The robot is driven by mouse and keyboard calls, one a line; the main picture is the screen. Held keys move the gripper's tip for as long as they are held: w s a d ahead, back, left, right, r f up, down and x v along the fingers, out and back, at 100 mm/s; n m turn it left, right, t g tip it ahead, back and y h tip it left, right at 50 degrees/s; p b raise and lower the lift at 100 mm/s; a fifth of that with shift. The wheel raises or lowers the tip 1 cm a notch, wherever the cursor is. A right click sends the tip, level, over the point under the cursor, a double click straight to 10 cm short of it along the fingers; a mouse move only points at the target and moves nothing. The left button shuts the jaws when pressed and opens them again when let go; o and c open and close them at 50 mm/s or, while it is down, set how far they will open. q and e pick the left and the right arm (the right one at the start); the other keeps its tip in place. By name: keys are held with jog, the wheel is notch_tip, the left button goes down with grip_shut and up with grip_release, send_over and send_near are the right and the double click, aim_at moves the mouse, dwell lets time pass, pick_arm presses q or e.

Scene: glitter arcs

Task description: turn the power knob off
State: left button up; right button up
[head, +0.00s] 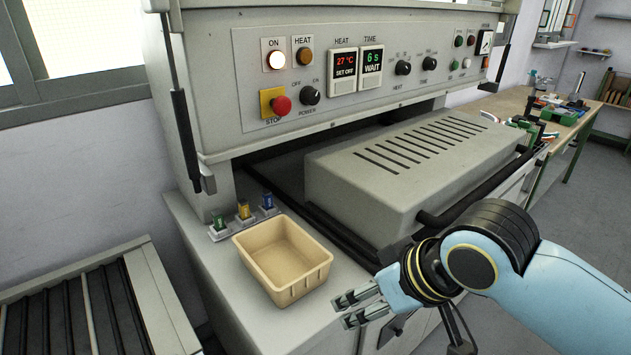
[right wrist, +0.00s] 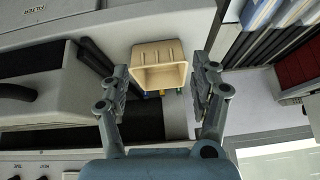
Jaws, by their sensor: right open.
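The power knob (head: 310,95) is a small black round knob on the grey front panel (head: 375,25) of the machine, between OFF and ON marks with POWER printed below. I cannot tell exactly where its pointer is. The white ON lamp (head: 276,60) above it glows. My right gripper (head: 347,309) is open and empty, low and well below the knob, close to the right of a beige bin. In the right wrist view, its two fingers (right wrist: 160,78) stand wide apart with the bin beyond them. My left gripper does not show.
A red stop button (head: 281,105) on a yellow plate sits just left of the knob. The empty beige bin (head: 283,252) stands on the ledge below. A slotted grey cover (head: 400,160) juts out at the right. Open air lies before the panel.

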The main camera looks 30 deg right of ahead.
jog(key=w+r+m+t+y, duration=0.1)
jog(key=w+r+t, duration=0.2)
jog(key=w, duration=0.5)
jog(key=m+t, duration=0.9)
jog(key=m, duration=0.1)
send_near(315, 98)
jog(key=shift+h, duration=0.3)
jog(key=w+b, duration=0.1)
jog(key=w, duration=0.2)
jog(key=w+b, duration=0.1)
jog(key=w, duration=0.2)
jog(key=w+a+b, duration=0.1)
jog(key=w+b, duration=0.1)
jog(key=w, duration=0.1)
jog(key=shift+r, duration=0.1)
jog(key=shift+w, duration=0.45)
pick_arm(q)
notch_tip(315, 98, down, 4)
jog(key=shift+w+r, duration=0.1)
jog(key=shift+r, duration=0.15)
pick_arm(e)
jog(key=shift+r, duration=0.1)
jog(key=shift+c, duration=0.2)
jog(key=c, duration=1.1)
